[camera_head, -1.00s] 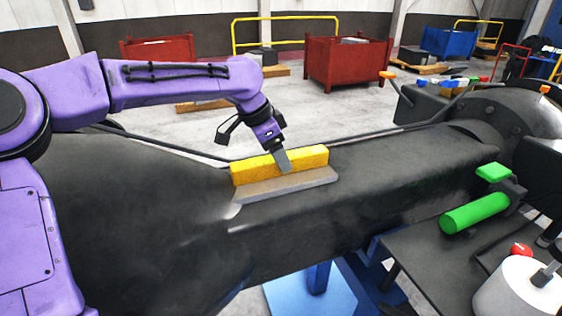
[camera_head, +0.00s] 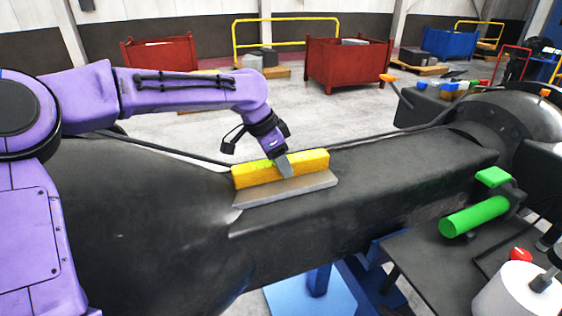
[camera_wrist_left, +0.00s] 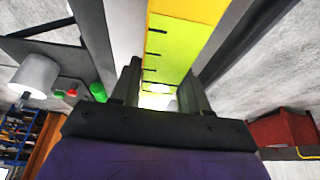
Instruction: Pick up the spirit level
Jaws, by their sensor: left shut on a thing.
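The spirit level is a yellow bar (camera_head: 308,162) lying along the top of a large dark casting, beside a grey metal strip (camera_head: 290,190). My left gripper (camera_head: 283,167) reaches down from the left arm and is shut on the middle of the level. In the left wrist view the level (camera_wrist_left: 185,45) runs between the two fingers, with its yellow-green vial face and black marks showing. In the head view the level still appears to be at the casting's top; I cannot tell a gap beneath it. My right gripper is not in view.
The dark casting (camera_head: 400,180) fills the middle. A green cylindrical handle (camera_head: 474,216), a red knob (camera_head: 519,254) and a white cylinder (camera_head: 515,292) stand at the right. Red bins (camera_head: 345,65) and a yellow rail (camera_head: 285,20) are behind on open floor.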

